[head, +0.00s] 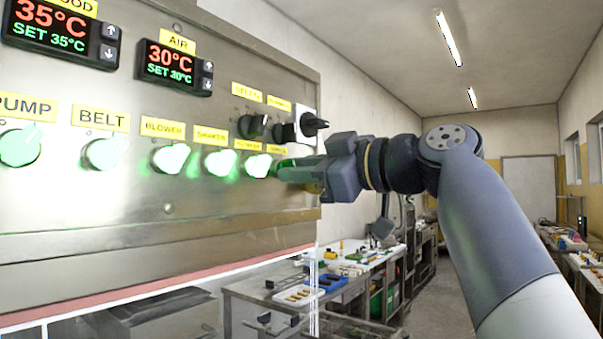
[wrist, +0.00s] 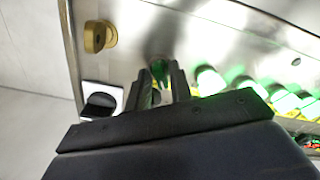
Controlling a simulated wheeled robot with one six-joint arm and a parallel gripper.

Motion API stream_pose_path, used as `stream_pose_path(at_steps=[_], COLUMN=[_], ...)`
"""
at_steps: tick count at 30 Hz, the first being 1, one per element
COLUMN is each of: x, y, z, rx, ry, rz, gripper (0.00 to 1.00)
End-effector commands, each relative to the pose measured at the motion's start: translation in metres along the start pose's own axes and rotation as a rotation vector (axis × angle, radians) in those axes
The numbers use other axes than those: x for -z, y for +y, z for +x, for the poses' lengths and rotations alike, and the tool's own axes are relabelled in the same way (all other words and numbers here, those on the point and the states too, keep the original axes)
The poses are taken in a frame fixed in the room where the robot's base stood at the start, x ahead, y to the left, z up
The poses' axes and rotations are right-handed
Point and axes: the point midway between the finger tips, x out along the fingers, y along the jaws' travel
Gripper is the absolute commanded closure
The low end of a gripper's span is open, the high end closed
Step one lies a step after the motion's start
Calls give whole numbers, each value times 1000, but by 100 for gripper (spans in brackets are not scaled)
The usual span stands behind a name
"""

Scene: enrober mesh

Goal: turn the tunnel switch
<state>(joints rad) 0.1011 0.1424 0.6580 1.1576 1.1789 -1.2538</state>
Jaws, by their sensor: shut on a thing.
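The tunnel switch is the last knob at the right end of the lower row, under a small yellow label (head: 277,148). In the head view my gripper (head: 286,172) covers most of it. The wrist view shows the tunnel switch (wrist: 159,68) as a dark green knob between the two fingertips of my gripper (wrist: 161,78). My gripper is shut on this knob, pointing at the steel panel. The switch's exact angle is hard to tell.
Lit green knobs (head: 258,164) sit close to the left on the steel panel (head: 100,215). Black knobs (head: 252,126) are just above, one on a white plate (head: 307,112). A workbench (head: 265,290) with trays stands behind. The aisle at right is clear.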

Motion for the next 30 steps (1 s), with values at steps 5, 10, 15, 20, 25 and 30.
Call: stream_pose_path(at_steps=[5,10,15,20,25,30], x=[0,0,0,0,0,-2], y=[0,0,0,0,0,0], z=[0,0,0,0,-5,-25], rx=[0,0,0,0,-2,-5], ry=[0,0,0,0,0,-1], rz=[-4,-3,-3,-2,-2,-3], gripper=[100,100,67,67,67,67])
